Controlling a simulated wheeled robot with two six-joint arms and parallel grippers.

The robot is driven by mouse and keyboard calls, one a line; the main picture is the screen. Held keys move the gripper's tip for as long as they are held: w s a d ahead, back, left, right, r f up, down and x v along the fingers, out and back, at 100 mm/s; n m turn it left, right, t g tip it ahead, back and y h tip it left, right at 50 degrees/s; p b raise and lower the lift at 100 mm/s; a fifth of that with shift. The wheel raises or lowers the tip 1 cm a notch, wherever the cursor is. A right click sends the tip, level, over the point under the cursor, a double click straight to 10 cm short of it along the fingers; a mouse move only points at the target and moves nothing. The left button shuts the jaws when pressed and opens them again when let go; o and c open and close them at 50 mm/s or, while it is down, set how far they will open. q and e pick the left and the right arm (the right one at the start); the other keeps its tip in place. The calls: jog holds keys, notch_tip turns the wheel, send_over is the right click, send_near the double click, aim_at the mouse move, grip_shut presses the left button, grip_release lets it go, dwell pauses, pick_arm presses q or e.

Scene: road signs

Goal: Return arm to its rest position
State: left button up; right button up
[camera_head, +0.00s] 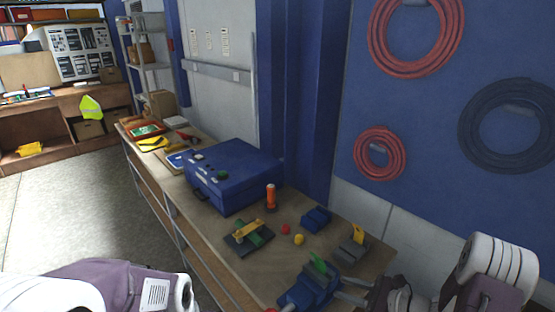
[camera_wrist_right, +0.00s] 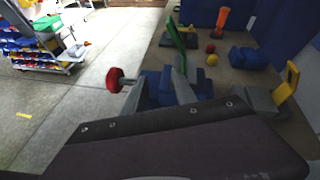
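My right gripper (camera_head: 341,287) is at the near end of the workbench, close to a blue device with a green lever (camera_head: 311,286). In the right wrist view, the gripper (camera_wrist_right: 160,80) has its two fingers apart, with the blue device (camera_wrist_right: 160,90) showing between and beyond them. Nothing is clearly held; whether the fingers touch the device cannot be told. A red knob (camera_wrist_right: 115,80) sticks out left of the fingers. My left arm (camera_head: 110,286) comes in at the lower left; its gripper is out of the picture.
The workbench (camera_head: 310,257) carries a blue case (camera_head: 232,176), an orange-topped post (camera_head: 271,196), a green-and-yellow device (camera_head: 248,236), small red and yellow balls, a blue block (camera_head: 316,219) and a grey device with a yellow lever (camera_head: 352,246). Open floor (camera_head: 70,215) lies left.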

jog(key=s+a+f+n+g+h+b, duration=0.35)
jog(key=s+a+n+g+b, duration=0.55)
jog(key=s+a+n, duration=0.45)
jog(key=s+d+f+n+t+h, duration=0.1)
jog(key=s+d+f+n+h, duration=0.1)
jog(key=d+f+n+h, duration=0.2)
jog(key=d+n+h, duration=0.3)
jog(key=d+n, duration=0.2)
jog(key=d, duration=0.2)
jog(key=shift+d+f+t, duration=0.15)
jog(key=shift+d+t, duration=0.25)
jog(key=shift+s+n, duration=0.2)
jog(key=shift+n, duration=0.05)
jog(key=shift+d, duration=0.1)
